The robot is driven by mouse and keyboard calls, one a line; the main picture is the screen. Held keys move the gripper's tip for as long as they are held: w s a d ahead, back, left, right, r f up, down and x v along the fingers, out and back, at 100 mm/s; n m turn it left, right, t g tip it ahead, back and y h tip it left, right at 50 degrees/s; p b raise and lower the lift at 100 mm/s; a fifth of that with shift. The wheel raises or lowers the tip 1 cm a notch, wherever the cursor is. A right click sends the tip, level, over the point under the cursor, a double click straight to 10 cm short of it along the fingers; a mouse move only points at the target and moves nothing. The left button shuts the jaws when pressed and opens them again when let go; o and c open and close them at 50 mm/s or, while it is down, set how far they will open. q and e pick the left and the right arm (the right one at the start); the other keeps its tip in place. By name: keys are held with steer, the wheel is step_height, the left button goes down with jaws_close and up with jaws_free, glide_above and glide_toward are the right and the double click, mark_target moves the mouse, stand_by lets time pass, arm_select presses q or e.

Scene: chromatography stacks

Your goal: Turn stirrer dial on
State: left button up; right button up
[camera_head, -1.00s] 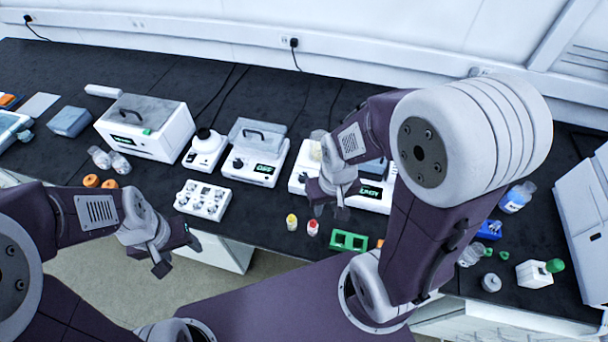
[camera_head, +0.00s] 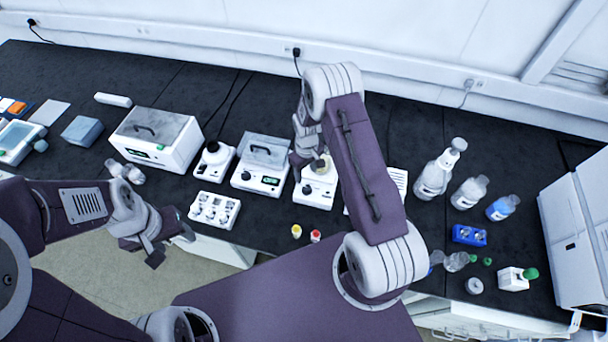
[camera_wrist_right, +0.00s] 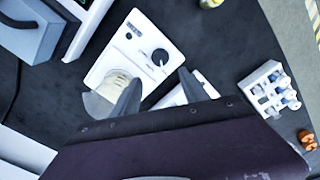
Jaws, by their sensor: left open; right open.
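The stirrer is a white box (camera_head: 314,195) at the middle of the bench in the head view, partly hidden by my right arm. In the right wrist view the stirrer (camera_wrist_right: 118,52) shows a round dark dial (camera_wrist_right: 160,57), a small display (camera_wrist_right: 136,28) and a clear beaker (camera_wrist_right: 98,103) on its top. My right gripper (camera_head: 304,167) is over the stirrer; in the wrist view its two fingers (camera_wrist_right: 158,92) are apart, with the dial just beyond their tips and nothing held. My left gripper (camera_head: 171,245) is open and empty in front of the bench edge.
A lidded device with a display (camera_head: 262,165) and a small white mixer (camera_head: 214,160) stand left of the stirrer. Bottles (camera_head: 434,176) and a blue rack (camera_head: 469,236) stand at right.

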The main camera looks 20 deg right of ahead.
mark_target(307, 188)
steer(key=shift+s+f, duration=0.2)
steer(key=shift+s, duration=0.4)
step_height(307, 188, down, 8)
steer(key=shift+w+d+r+p, duration=0.15)
steer(key=shift+r+p, duration=0.1)
steer(key=shift+p, duration=0.75)
steer(key=shift+f, duration=0.55)
arm_select(q)
step_height(307, 188, up, 3)
steer(key=shift+s+f, duration=0.1)
steer(key=shift+s, duration=0.05)
arm_select(e)
jaws_close()
